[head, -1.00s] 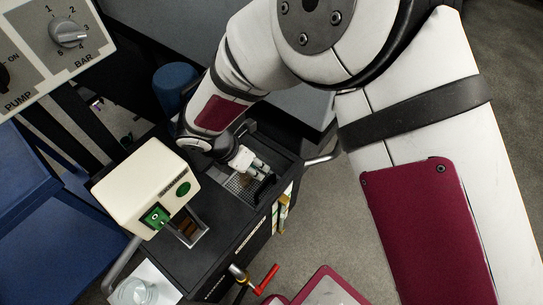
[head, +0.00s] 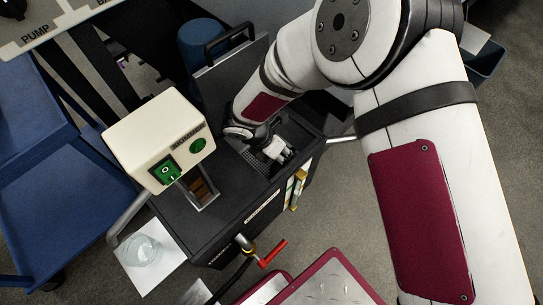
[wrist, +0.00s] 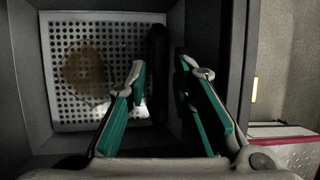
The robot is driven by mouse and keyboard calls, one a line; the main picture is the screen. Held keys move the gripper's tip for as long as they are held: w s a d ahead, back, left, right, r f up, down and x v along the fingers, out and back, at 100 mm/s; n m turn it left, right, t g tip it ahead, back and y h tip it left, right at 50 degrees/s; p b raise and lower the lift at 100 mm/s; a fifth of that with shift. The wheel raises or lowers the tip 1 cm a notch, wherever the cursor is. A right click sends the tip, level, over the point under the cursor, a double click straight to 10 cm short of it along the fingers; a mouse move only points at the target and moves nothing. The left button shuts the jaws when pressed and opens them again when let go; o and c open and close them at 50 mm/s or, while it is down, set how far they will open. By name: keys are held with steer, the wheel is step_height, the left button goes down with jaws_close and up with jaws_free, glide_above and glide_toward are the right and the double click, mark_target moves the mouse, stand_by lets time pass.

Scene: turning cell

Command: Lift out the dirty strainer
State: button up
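The dirty strainer (wrist: 95,65) is a pale perforated plate with a brown stain, seated in a dark recess in the wrist view. A dark upright bar (wrist: 157,65), apparently its handle, stands along its right side. My gripper (wrist: 160,68) is open, its teal-padded fingers on either side of that bar, with gaps visible; I cannot tell how deep they reach. In the head view my gripper (head: 283,153) points down into the opening of the black machine (head: 235,215), and a small part of the strainer (head: 258,161) shows beside it.
A cream control box (head: 150,135) with a green switch stands on the machine, left of the opening. A raised lid with a black handle (head: 229,42) is behind. The recess walls (wrist: 212,50) are close to the fingers. A red-handled valve (head: 270,254) is at the front.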

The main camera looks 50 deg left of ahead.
steer(key=shift+x, duration=1.1)
jaws_close()
steer(key=shift+r, duration=0.1)
